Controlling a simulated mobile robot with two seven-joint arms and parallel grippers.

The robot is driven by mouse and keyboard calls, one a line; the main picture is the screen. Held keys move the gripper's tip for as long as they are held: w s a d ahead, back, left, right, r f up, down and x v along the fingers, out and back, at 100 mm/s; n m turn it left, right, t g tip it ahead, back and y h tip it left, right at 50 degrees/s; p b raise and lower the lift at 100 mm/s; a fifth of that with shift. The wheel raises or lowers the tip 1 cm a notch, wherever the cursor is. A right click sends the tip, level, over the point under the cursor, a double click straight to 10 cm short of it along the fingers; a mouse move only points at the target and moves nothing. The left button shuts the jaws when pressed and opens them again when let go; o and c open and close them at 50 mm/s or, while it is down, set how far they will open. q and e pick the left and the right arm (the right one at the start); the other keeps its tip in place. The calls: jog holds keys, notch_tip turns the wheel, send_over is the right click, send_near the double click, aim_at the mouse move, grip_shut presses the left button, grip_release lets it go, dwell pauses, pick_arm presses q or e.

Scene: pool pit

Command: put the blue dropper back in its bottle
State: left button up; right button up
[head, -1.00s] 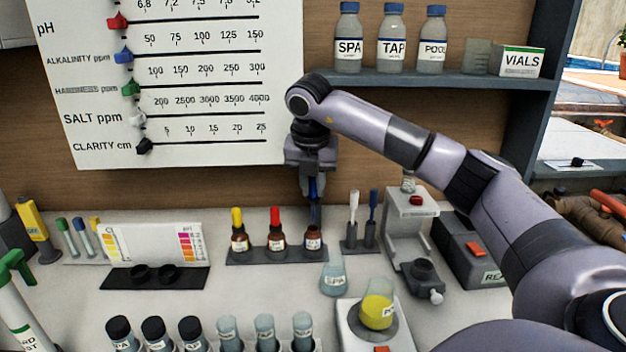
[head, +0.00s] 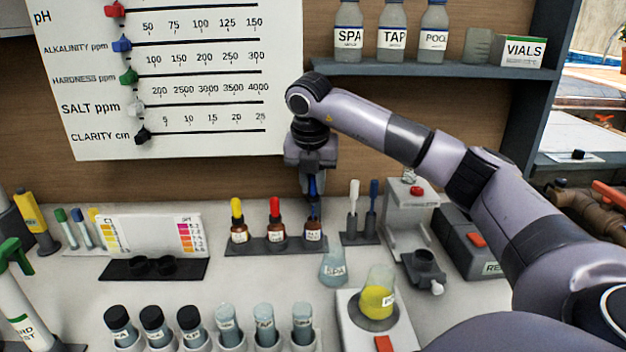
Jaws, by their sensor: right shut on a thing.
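The blue dropper (head: 314,188) hangs upright in my right gripper (head: 313,177), which is shut on it. The small brown bottle (head: 313,235) stands right below, at the right end of a dark rack. The dropper's lower part is at the bottle's mouth; I cannot tell how far it is inside. Two brown bottles in the same rack carry a yellow dropper (head: 237,208) and a red dropper (head: 275,208). My left gripper is not in view.
A stand with a white and a blue stick (head: 373,205) is close at the right. A flask (head: 333,265) and a beaker of yellow liquid (head: 377,293) stand in front. Several capped vials (head: 155,325) line the front. A shelf (head: 430,74) with bottles hangs above.

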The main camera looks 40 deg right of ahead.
aim_at(313, 196)
jog(key=shift+f, duration=0.25)
jog(key=shift+f+b, duration=1)
jog(key=shift+f, duration=0.6)
jog(key=shift+f+b, duration=0.4)
jog(key=shift+f, duration=0.2)
jog(key=o, duration=0.7)
notch_tip(313, 196, up, 7)
jog(key=p, duration=0.6)
jog(key=shift+r, duration=0.1)
dwell(0.7)
